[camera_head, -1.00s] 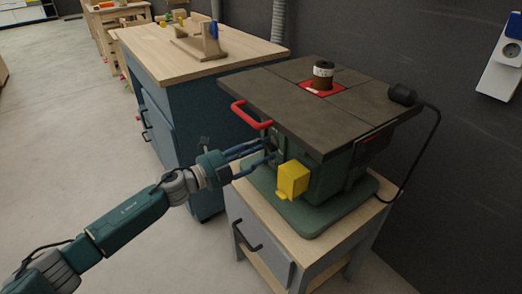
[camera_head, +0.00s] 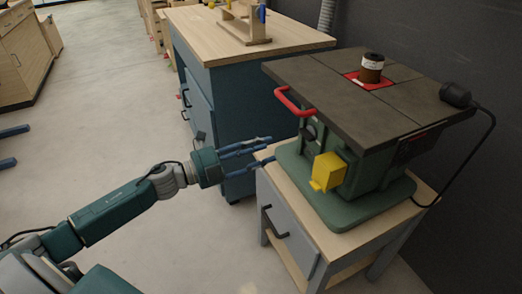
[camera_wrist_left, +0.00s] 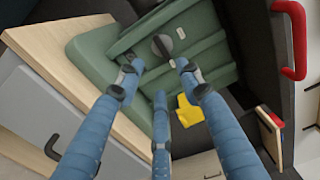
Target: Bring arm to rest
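My left arm (camera_head: 115,209) reaches in from the lower left in the head view. Its left gripper (camera_head: 267,151) has its blue fingers spread open with nothing between them. The fingertips are just left of the green machine (camera_head: 352,200), near its base and apart from the yellow part (camera_head: 328,171). In the left wrist view the three fingers of the gripper (camera_wrist_left: 158,82) are apart, with the round dark knob (camera_wrist_left: 162,46) of the machine beyond them. My right gripper is not in view.
The machine has a dark top (camera_head: 345,95) with a red handle (camera_head: 294,102) and stands on a wooden stand (camera_head: 285,228). A blue workbench (camera_head: 225,95) stands behind. Two blue bars (camera_head: 14,132) show at the left edge.

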